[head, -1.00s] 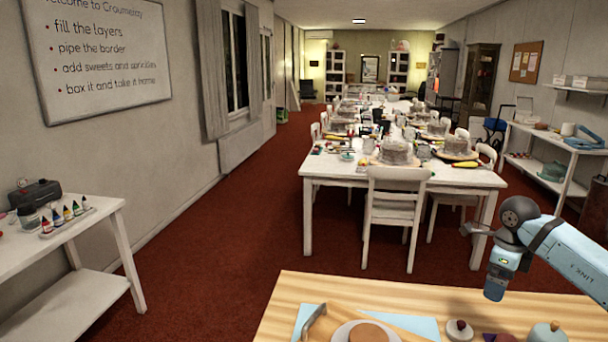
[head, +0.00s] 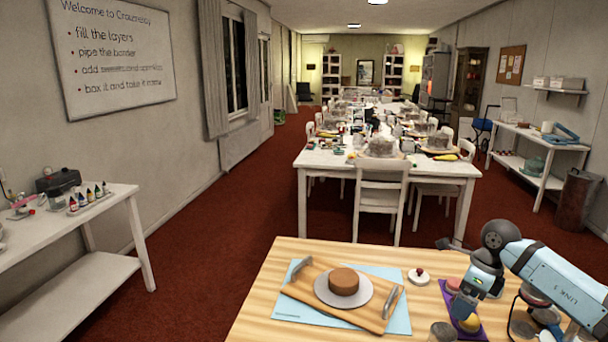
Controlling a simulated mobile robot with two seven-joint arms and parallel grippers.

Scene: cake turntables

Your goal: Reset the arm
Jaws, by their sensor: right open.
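My right arm comes in from the lower right. The gripper is open, and nothing shows between the fingers that I can see. My blue wrist link hangs lower, in front of the purple mat (head: 477,331) and the small items there. My left arm and gripper are out of the picture.
The wooden worktop (head: 262,290) carries a brown cake (head: 344,281) on a round grey plate (head: 330,294), on a tan board (head: 308,273). A long white table (head: 322,159) lies beyond; red floor (head: 230,235) is clear left.

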